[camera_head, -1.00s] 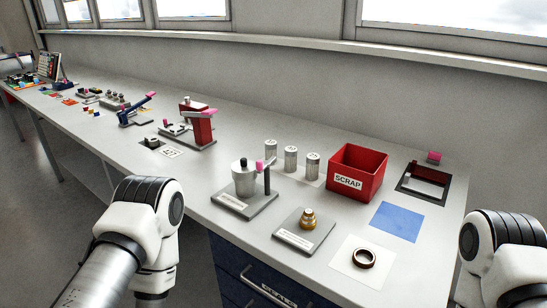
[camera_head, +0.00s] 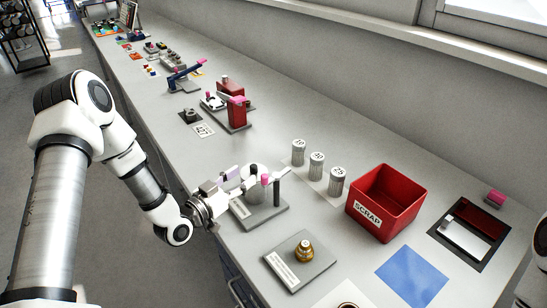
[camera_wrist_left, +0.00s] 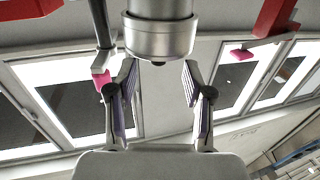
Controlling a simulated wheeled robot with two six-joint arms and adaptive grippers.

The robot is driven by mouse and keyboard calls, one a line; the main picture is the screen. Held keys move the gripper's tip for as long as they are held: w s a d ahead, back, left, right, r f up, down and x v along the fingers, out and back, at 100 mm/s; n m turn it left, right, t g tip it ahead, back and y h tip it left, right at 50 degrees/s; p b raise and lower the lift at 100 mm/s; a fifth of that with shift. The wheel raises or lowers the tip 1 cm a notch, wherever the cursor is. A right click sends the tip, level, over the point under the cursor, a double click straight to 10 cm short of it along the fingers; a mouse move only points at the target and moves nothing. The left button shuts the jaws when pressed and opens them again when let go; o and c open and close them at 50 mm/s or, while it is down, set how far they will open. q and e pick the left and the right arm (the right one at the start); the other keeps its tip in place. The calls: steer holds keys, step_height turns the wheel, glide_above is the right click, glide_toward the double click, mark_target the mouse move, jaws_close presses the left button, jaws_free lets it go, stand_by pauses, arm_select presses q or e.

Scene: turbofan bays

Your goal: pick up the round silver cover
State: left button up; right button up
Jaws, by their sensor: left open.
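The round silver cover (camera_head: 262,188) is a short cylinder with a black knob. It stands on a grey base plate (camera_head: 275,214) beside a dark post with a pink tip (camera_head: 276,188). My left gripper (camera_head: 236,184) is open at its left side and partly hides it. In the left wrist view a silver cylinder (camera_wrist_left: 158,35) that looks like the cover shows at the top, centred ahead of the open fingers. The space between the fingers (camera_wrist_left: 159,78) looks empty. I cannot tell whether a finger touches the cover. My right gripper is out of view.
A brass part on a grey plate (camera_head: 318,272) sits in front. Several ribbed silver cylinders (camera_head: 317,166) stand behind, and a red SCRAP bin (camera_head: 378,218) is to the right. A red stand (camera_head: 237,112) is farther back. A blue sheet (camera_head: 411,276) lies flat on the bench.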

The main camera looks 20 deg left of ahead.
mark_target(251, 168)
arm_select(q)
steer(key=shift+w+r, duration=0.2)
steer(key=shift+w, duration=0.15)
steer(key=shift+w+d+r+p, duration=0.55)
steer(key=shift+w+p, duration=0.1)
steer(key=shift+p, duration=0.2)
steer(key=w, duration=0.1)
steer(key=w+f, duration=0.1)
steer(key=w, duration=0.1)
steer(key=shift+w+d+f, duration=0.15)
steer(key=shift+w+d, duration=0.1)
steer(key=shift+d, duration=0.15)
steer(key=shift+s+a, duration=0.1)
steer(key=shift+s, duration=0.05)
steer(key=shift+s+a+r, duration=0.1)
steer(key=shift+s+r, duration=0.1)
steer(key=c, duration=0.9)
jaws_close()
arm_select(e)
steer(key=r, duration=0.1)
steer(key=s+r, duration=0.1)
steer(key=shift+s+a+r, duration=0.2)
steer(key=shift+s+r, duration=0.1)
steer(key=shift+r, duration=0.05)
